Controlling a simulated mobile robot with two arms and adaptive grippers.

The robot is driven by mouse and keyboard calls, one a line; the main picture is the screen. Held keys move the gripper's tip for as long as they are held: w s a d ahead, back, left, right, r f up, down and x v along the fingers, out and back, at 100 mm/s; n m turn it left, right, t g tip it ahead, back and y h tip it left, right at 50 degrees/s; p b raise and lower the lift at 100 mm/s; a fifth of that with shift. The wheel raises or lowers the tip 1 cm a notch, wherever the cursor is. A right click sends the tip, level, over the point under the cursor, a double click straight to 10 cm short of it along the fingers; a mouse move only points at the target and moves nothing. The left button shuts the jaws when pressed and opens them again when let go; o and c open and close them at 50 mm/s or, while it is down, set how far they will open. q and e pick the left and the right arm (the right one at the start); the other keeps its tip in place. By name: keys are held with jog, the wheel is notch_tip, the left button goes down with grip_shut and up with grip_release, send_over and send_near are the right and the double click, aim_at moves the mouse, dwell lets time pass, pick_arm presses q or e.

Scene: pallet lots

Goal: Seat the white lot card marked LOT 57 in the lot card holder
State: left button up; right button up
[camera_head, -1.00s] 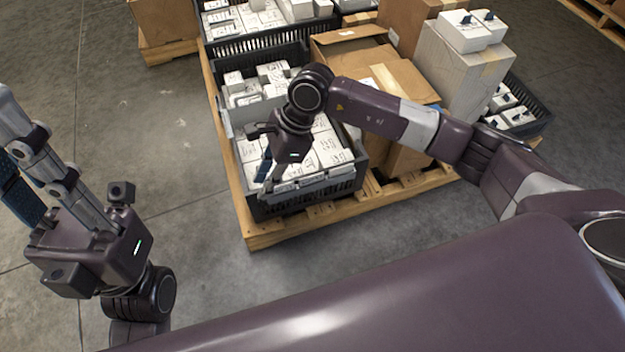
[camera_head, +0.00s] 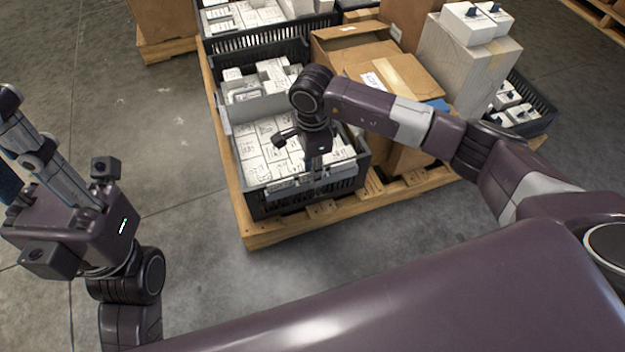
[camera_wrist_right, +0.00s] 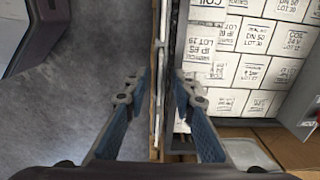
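My right gripper (camera_head: 314,182) is at the front wall of the near dark crate (camera_head: 330,187), pointing down. In the right wrist view its blue-padded fingers (camera_wrist_right: 158,97) stand apart, one on each side of the wall line. A thin pale strip (camera_wrist_right: 161,45), seen edge-on, runs between them; I cannot tell whether it is the card or the holder. A grey strip (camera_head: 285,190) that may be the lot card holder runs along the crate front. No LOT 57 marking is readable. My left gripper (camera_head: 30,140) is off to the left, away from the crate; its opening is unclear.
The crate holds several white labelled boxes (camera_head: 262,150). It stands on a wooden pallet (camera_head: 262,232) with cardboard boxes (camera_head: 400,75) and more crates behind. A tall pale carton (camera_head: 460,65) stands at the right. The concrete floor (camera_head: 180,125) left of the pallet is clear.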

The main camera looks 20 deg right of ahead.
grip_shut()
jog(key=shift+r, duration=0.15)
